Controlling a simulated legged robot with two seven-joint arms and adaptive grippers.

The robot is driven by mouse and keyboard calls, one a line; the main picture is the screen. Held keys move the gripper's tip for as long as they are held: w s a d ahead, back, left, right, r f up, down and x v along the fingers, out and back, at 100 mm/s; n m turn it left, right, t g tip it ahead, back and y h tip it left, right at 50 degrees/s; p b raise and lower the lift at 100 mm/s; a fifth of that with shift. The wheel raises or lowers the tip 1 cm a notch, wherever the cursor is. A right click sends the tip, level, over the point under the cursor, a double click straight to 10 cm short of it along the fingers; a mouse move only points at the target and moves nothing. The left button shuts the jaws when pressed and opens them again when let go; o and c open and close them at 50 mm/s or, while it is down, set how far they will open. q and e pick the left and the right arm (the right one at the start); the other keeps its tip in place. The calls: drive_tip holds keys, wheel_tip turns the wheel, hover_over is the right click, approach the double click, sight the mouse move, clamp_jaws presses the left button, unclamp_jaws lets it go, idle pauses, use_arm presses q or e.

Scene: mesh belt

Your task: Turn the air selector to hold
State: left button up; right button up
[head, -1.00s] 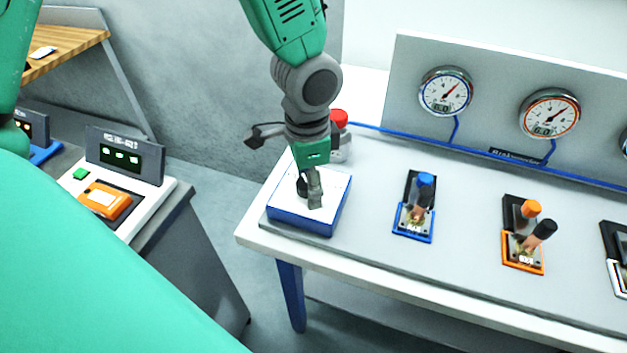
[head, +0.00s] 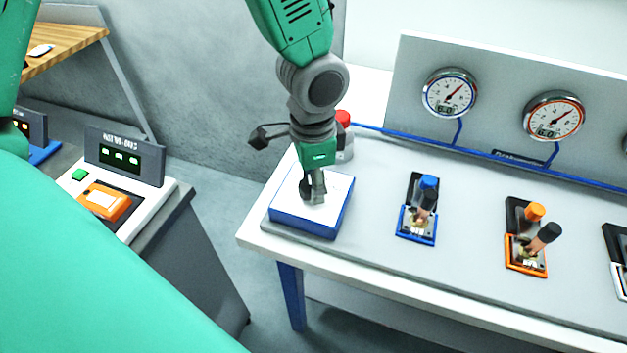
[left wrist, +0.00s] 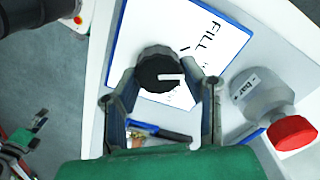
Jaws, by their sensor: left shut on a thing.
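The air selector is a dark round knob (left wrist: 158,68) with a white pointer, on a white plate lettered "FILL" (left wrist: 207,36) in the left wrist view. In that view the pointer points right, toward one finger. The plate tops a blue-sided box (head: 303,222) at the left end of the bench in the head view. My left gripper (head: 316,198) reaches down onto the knob from above. In the left wrist view its fingers (left wrist: 164,80) stand on both sides of the knob, shut on it. In the head view the fingers partly hide the knob. My right gripper is not in view.
A grey fitting with a red cap (left wrist: 293,133) stands close beside the box. Blue-based (head: 417,222) and orange-based (head: 526,254) valve levers stand to the right, below round gauges (head: 450,92). A separate console (head: 150,205) stands at left across a gap.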

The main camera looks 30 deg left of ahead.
use_arm(q)
drive_tip(key=shift+s, duration=0.15)
drive_tip(key=m+p, duration=0.3)
drive_tip(key=p, duration=0.1)
drive_tip(key=shift+s+a+r+m, duration=0.1)
drive_tip(key=shift+r+m, duration=0.05)
drive_tip(key=shift+m, duration=0.25)
drive_tip(key=m+p, duration=0.3)
drive_tip(key=m, duration=0.1)
drive_tip(key=shift+m, duration=0.4)
drive_tip(key=shift+p, duration=0.35)
